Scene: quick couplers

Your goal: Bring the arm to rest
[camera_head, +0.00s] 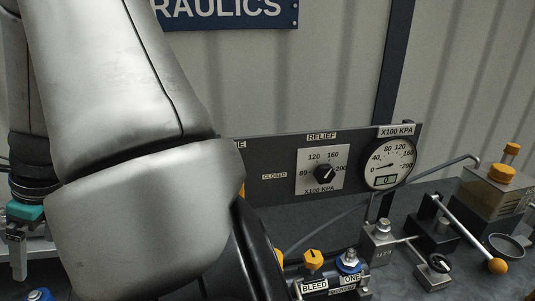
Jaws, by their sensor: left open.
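My left arm fills the left and centre of the head view as large grey links. My left gripper (18,258) shows at the far left edge, below a dark wrist and next to a teal part. It is partly cut off by the frame, and I see nothing held in it. My right gripper is not in view. The arm hides the left part of the panel and much of the bench.
A dark panel (270,158) carries a relief knob (325,173) and a round gauge (389,164). A corrugated wall is behind.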

